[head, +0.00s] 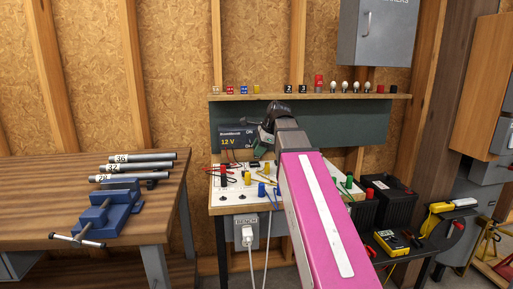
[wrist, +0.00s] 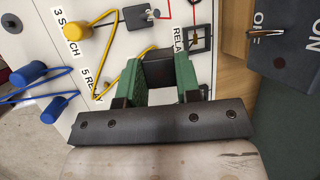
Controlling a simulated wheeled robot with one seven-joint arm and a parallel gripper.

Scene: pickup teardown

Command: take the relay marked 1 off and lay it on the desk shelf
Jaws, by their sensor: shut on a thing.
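My gripper (wrist: 160,88) has green fingers closed on the sides of a black block, the relay (wrist: 158,68), over the white circuit board (wrist: 105,55). I cannot read a number on it, nor tell whether it still touches the board. In the head view my gripper (head: 262,142) is over the back of the board (head: 228,201), partly hidden by my arm. The desk shelf (head: 350,97) runs above the board, behind my arm.
The shelf carries small coloured blocks, black blocks marked 2 (head: 289,88) and 3 (head: 303,89), a red part and several bulbs (head: 345,87). Bare shelf shows between the yellow block (head: 256,88) and block 2. A 12 V supply (head: 238,138) stands behind the board.

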